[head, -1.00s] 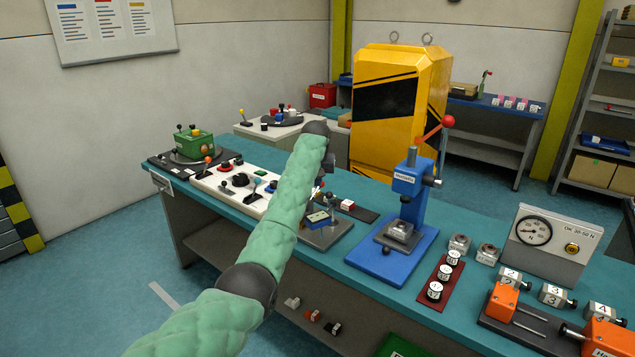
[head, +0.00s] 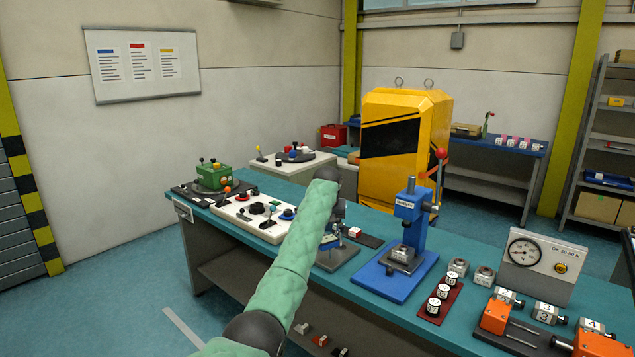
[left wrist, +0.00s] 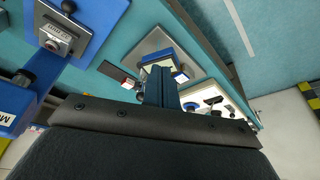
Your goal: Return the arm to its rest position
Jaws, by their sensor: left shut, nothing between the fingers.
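My left arm, in a green padded sleeve, reaches over the teal workbench (head: 455,290) in the head view. My left gripper (head: 338,212) is small and mostly hidden behind the dark wrist, in front of a small fixture on a grey plate (head: 338,258). In the left wrist view my left gripper (left wrist: 160,88) points away from the camera and is shut on nothing. The grey plate (left wrist: 150,48) with its fixture lies beyond the fingers there; I cannot tell the gap between them. My right gripper is not in view.
A blue press (head: 408,225) with a red-knobbed lever stands right of the arm. A white panel with knobs (head: 245,222) and a green device (head: 214,176) lie left. A gauge box (head: 540,265) and orange clamps (head: 495,315) are at the right.

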